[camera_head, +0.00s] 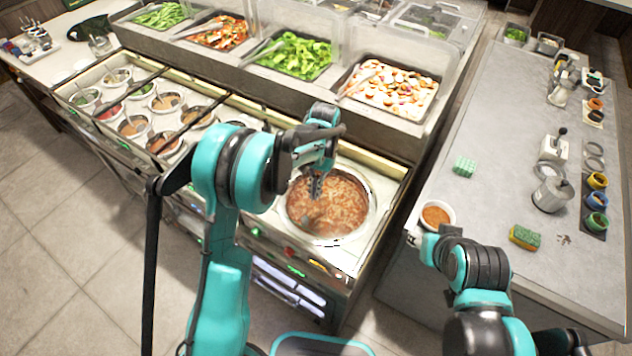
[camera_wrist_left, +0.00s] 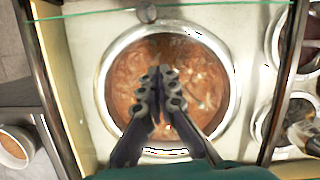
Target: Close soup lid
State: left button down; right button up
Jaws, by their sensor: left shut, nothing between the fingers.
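The soup pot (camera_head: 290,222) sits in the counter well with brown, chunky soup (camera_head: 330,205) visible inside its metal rim. It also shows in the left wrist view (camera_wrist_left: 106,85). A thin green-tinted glass edge (camera_wrist_left: 230,7) and a dark round knob (camera_wrist_left: 147,13) show at the top of that view; they look like part of the soup lid, but its full outline is unclear. My left gripper (camera_head: 316,188) points down over the soup. Its fingers (camera_wrist_left: 160,78) are together and empty. My right arm is at the lower right, and its fingers are not clear.
Smaller sauce wells (camera_head: 165,102) line the counter to the left. Food trays (camera_head: 393,95) stand behind. The grey side table (camera_head: 490,130) holds a small bowl (camera_head: 437,215), sponges (camera_head: 524,237) and a metal jug (camera_head: 552,194). Open floor lies at the lower left.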

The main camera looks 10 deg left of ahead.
aim_at(299, 220)
pick_arm(q)
jog(key=x, duration=0.3)
jog(key=shift+s, duration=0.3)
jog(key=shift+s+a+r+b, duration=0.15)
jog(key=shift+s+a+b, duration=0.05)
jog(key=shift+s, duration=0.35)
jog(key=shift+s+a+r+b, duration=0.1)
jog(key=shift+s+a+b, duration=0.05)
jog(key=shift+s, duration=0.45)
jog(key=shift+s+a+r, duration=0.1)
jog(key=shift+s, duration=0.4)
jog(key=s, duration=0.1)
jog(key=s+a, duration=0.1)
jog(key=s, duration=0.1)
jog(key=s+a+b, duration=0.1)
jog(key=shift+s, duration=0.35)
jog(key=shift+w, duration=0.1)
